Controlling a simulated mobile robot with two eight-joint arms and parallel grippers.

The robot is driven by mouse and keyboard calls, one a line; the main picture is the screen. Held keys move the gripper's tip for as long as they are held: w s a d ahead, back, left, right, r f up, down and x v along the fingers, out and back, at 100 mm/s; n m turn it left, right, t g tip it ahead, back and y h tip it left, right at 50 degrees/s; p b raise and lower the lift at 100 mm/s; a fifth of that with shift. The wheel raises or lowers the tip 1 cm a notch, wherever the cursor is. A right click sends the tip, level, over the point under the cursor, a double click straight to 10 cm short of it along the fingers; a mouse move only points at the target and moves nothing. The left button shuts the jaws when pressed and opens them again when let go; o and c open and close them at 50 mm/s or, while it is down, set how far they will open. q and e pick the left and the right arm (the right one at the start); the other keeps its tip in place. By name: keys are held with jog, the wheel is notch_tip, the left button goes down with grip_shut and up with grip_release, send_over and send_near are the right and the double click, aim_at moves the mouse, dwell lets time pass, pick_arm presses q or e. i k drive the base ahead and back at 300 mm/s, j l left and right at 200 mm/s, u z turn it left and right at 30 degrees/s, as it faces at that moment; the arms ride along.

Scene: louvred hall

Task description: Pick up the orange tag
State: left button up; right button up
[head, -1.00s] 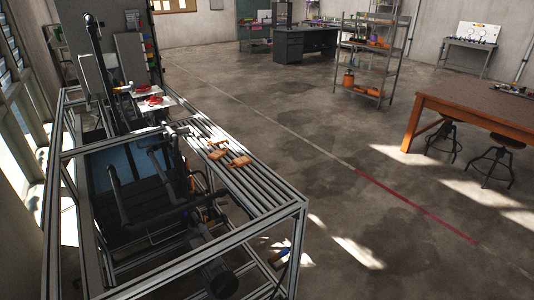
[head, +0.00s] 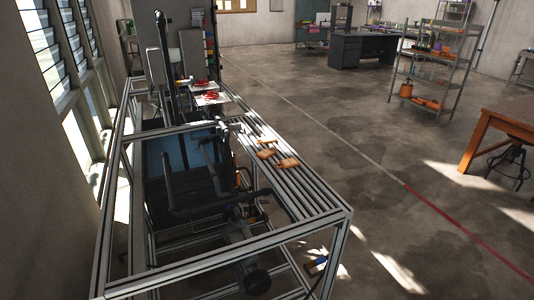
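Several small orange-tan pieces lie on the slatted metal top of the frame bench. One flat piece (head: 266,153) lies on the slats, and another piece (head: 288,163) lies just in front and to the right of it. They are too small to tell whether either is the orange tag. Neither of my grippers can be made out in the head view.
The metal frame bench (head: 318,194) has an open bay with dark tubes and a motor. White sheets with red items (head: 212,98) lie at its far end. Shelving (head: 436,73) holds orange items. A wooden table (head: 500,118) stands right. Open floor (head: 330,120) lies between.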

aim_at(266, 152)
jog(key=i+l+z, duration=0.25)
jog(key=z, duration=0.15)
jog(key=i+l+z, duration=0.15)
jog(key=i+z, duration=0.15)
jog(key=z, duration=0.15)
jog(key=i+z, duration=0.65)
jog(key=z, duration=0.15)
jog(key=i+l, duration=0.15)
jog(key=i, duration=0.6)
jog(key=i+l, duration=0.15)
jog(key=i, duration=0.55)
jog(key=i+j+u, duration=0.1)
jog(key=i+u, duration=0.2)
jog(key=u, duration=0.2)
jog(key=i+u, duration=0.3)
jog(key=u, duration=0.15)
jog(key=i+l+u, duration=0.15)
jog(key=i+u, duration=0.15)
jog(key=u, duration=0.2)
jog(key=i+j+u, duration=0.1)
jog(key=u, duration=0.3)
jog(key=i+u, duration=0.25)
jog(key=u, duration=0.15)
jog(key=i+u, duration=0.2)
jog(key=u, duration=0.25)
jog(key=i+u, duration=0.2)
jog(key=u, duration=0.2)
jog(key=i+u, duration=0.7)
jog(key=i+l, duration=0.05)
jog(key=i, duration=0.05)
